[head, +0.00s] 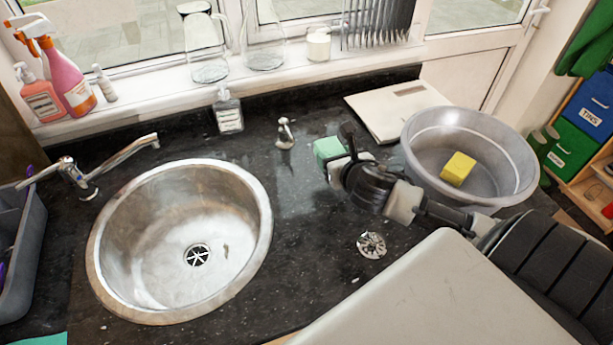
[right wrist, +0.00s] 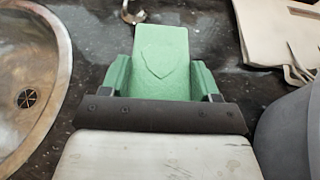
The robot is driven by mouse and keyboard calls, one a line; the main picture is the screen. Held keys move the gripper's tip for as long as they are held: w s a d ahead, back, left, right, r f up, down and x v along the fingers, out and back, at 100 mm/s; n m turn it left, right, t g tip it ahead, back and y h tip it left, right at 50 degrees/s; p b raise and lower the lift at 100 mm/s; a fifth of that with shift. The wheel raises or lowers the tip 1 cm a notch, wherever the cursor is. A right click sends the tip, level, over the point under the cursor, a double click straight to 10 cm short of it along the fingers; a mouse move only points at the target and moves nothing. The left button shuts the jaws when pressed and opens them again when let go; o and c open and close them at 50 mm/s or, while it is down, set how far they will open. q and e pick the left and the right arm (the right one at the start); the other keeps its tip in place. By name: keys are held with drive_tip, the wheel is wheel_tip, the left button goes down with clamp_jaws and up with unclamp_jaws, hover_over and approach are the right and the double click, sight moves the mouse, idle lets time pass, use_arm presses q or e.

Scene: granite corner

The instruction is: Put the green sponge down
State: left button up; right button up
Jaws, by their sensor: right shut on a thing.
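The green sponge (head: 328,148) is a pale green block at the tip of my right gripper (head: 338,162), over the dark counter between the sink and the grey basin. In the right wrist view the sponge (right wrist: 160,62) sits between the two fingers of my right gripper (right wrist: 160,82), which is shut on it. The sponge's near end is hidden by the gripper. I cannot tell whether its underside touches the counter. My left gripper is not in view.
The round steel sink (head: 180,235) lies left. The grey basin (head: 520,160) with a yellow sponge (head: 458,168) stands right, near a white board (head: 385,105). A small metal fitting (head: 285,132) and soap bottle (head: 228,112) are behind. A drain-like disc (head: 372,245) lies in front.

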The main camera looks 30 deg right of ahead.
hover_over(307, 187)
wheel_tip(307, 187, down, 4)
drive_tip(key=shift+r+p, duration=0.1)
drive_tip(key=shift+p, duration=0.2)
drive_tip(key=shift+f, duration=2.1)
drive_tip(key=shift+f, duration=0.1)
drive_tip(key=o, duration=1)
drive_tip(key=shift+c, duration=0.2)
drive_tip(key=v, duration=1.2)
drive_tip(key=shift+b, duration=0.4)
